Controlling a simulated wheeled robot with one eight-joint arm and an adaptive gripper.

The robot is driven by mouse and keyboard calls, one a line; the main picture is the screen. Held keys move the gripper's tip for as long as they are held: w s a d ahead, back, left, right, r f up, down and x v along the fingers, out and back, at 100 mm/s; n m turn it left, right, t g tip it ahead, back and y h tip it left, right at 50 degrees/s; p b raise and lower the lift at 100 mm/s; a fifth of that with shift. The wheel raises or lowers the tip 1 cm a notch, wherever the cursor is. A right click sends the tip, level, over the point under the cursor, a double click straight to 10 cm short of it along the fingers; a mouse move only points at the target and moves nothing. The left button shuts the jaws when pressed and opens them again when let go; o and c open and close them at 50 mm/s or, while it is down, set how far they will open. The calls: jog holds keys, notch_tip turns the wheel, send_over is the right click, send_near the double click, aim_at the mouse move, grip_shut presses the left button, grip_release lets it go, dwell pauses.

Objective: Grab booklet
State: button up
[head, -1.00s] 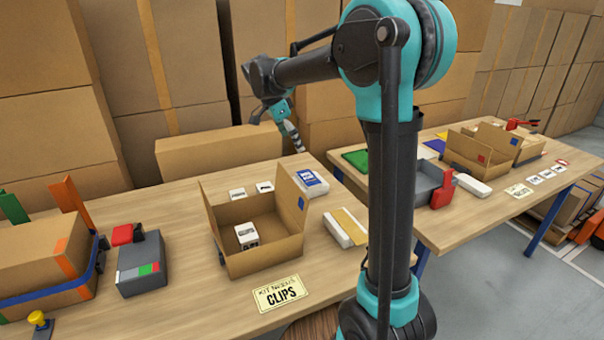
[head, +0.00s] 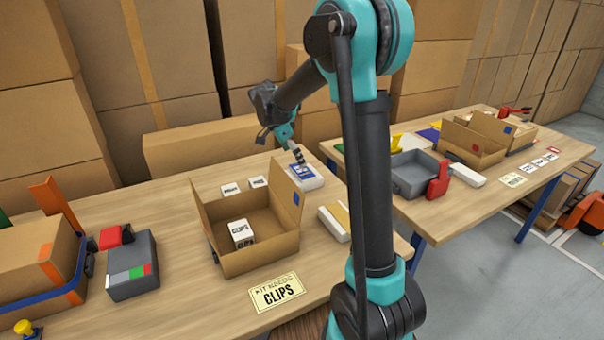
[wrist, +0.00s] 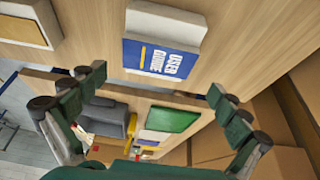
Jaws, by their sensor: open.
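The booklet (head: 309,182) is a thick white block with a blue cover panel, lying flat on the near table behind the open carton's right side. In the wrist view the booklet (wrist: 165,42) reads "USER GUIDE" and lies toward the top of the picture, beyond the fingertips. My gripper (head: 299,158) hangs at the booklet's far edge in the head view, pointing down. In the wrist view my gripper (wrist: 157,88) has its fingers spread wide with nothing between them. I cannot tell from the head view whether a fingertip touches the booklet.
An open carton (head: 262,254) holding a white "CLIPS" box (head: 240,231) stands left of the booklet. A white-and-tan block (head: 336,222) lies nearer. Tall stacked cartons (head: 170,55) rise behind the table. A second table with a grey bin (head: 413,178) is at right.

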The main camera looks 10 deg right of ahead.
aim_at(301, 170)
jog(key=shift+x, duration=2.75)
jog(key=shift+s, duration=0.1)
jog(key=c, duration=0.9)
